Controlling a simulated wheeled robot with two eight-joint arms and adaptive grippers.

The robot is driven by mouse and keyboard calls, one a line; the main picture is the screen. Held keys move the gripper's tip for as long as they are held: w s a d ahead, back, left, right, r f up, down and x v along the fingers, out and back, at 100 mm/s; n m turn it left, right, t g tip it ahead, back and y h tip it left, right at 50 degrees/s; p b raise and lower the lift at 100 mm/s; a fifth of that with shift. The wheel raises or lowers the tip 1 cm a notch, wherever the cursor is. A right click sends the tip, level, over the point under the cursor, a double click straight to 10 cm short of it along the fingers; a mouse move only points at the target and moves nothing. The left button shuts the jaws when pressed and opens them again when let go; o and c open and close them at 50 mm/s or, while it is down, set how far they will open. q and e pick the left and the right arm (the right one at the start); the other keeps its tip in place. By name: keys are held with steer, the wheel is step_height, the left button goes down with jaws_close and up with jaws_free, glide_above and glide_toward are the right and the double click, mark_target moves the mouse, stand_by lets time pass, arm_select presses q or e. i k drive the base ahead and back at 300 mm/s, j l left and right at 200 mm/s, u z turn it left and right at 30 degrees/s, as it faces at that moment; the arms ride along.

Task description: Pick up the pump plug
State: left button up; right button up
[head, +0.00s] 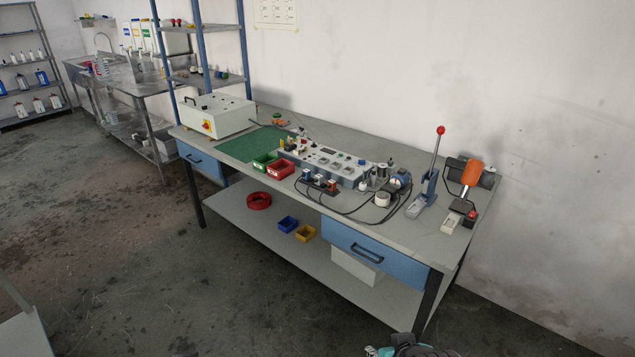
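A small pump-like unit (400,181) with a blue body stands on the workbench, right of the long control panel. Black cables run from this area along the bench front to a dark strip (318,183) with several small blue, white and red-orange parts on it. The pump plug is too small to tell for sure; it may be among these parts. A black and teal part of mine, apparently my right gripper (405,350), shows at the bottom edge, low in front of the bench and far from the cables. It is mostly cut off. My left gripper is not clearly visible.
The workbench (420,235) carries a white box (217,117), a green mat (236,148), green and red bins, a control panel (322,160) and a lever press (428,180) at right. A blue drawer (375,255) hangs below. Open floor lies in front.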

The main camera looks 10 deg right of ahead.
mark_target(319, 179)
steer(key=i+l, duration=0.1)
steer(key=i, duration=0.45)
steer(key=i+u, duration=0.1)
steer(key=i, duration=0.5)
steer(key=i+l+u, duration=0.1)
steer(key=i, duration=0.45)
steer(key=i+l, duration=0.25)
steer(key=i, duration=0.3)
